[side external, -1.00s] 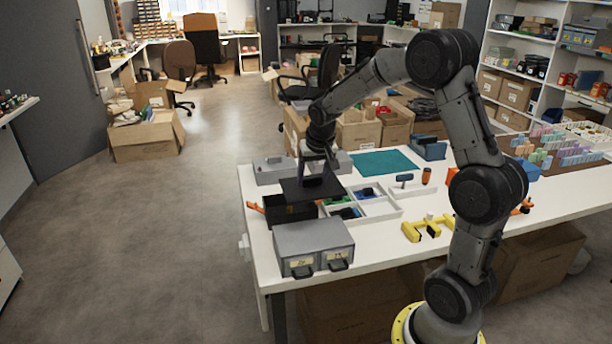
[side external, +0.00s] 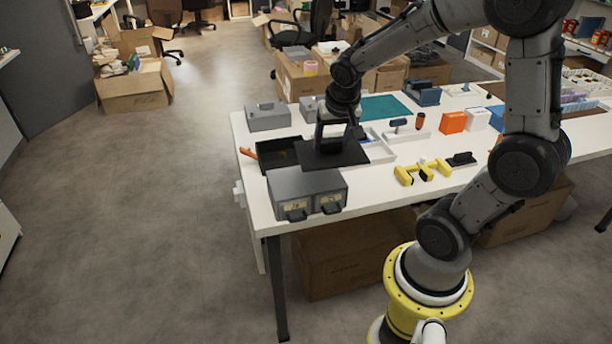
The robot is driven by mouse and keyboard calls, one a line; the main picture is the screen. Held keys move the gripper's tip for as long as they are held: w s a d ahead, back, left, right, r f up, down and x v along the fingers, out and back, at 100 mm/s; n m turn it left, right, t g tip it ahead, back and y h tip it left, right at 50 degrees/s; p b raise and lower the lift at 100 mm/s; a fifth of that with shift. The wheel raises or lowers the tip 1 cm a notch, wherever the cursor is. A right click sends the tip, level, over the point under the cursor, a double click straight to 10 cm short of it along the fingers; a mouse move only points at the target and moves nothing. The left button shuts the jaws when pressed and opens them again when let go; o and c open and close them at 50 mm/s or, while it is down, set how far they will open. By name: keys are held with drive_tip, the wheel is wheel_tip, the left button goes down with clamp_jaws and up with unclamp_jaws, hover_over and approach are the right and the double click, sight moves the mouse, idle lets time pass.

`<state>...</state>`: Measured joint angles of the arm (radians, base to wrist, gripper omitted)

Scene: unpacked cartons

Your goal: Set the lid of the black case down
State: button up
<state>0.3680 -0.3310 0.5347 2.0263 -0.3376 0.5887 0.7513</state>
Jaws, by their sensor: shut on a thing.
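The black case (side external: 266,160) stands open-topped near the left end of the white table, behind a grey two-drawer box. Its flat black lid (side external: 350,157) is level and lies to the right of the case in the picture, over the white divided tray. My gripper (side external: 334,139) points down at the lid's middle and is shut on it. The lid hides most of the tray and the case's right edge. I cannot tell whether the lid touches the tray or hangs just above it.
The grey drawer box (side external: 306,190) is close in front of the lid. Yellow clamps (side external: 424,172) lie to the right, with a black tool (side external: 461,159) beside them. Grey boxes (side external: 267,117) and a teal mat (side external: 385,107) are behind. Orange (side external: 453,122) and white boxes stand further right.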

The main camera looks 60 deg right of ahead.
sight(309, 149)
drive_tip(key=s+a+r+n, duration=0.1)
drive_tip(key=s+a+r, duration=0.2)
drive_tip(key=s+a, duration=0.25)
drive_tip(key=w+d+f, duration=0.1)
drive_tip(key=w, duration=0.1)
drive_tip(key=w+d+f, duration=0.1)
drive_tip(key=w, duration=0.2)
drive_tip(key=w+d+f, duration=0.1)
drive_tip(key=w+f, duration=0.1)
drive_tip(key=shift+w+d, duration=0.2)
drive_tip(key=shift+d, duration=0.2)
drive_tip(key=w+f, duration=0.1)
drive_tip(key=w+d+f, duration=0.1)
drive_tip(key=w+f, duration=0.1)
drive_tip(key=w+d+f, duration=0.1)
drive_tip(key=f, duration=0.1)
drive_tip(key=shift+w+f, duration=0.25)
drive_tip(key=shift+w, duration=0.05)
drive_tip(key=shift+w+d+f, duration=0.1)
drive_tip(key=shift+w+f, duration=0.05)
drive_tip(key=shift+f, duration=0.8)
drive_tip(key=shift+w+d+f, duration=0.1)
drive_tip(key=shift+f, duration=0.8)
drive_tip(key=shift+f, duration=0.1)
drive_tip(key=o, duration=1.5)
drive_tip(key=shift+c, duration=0.2)
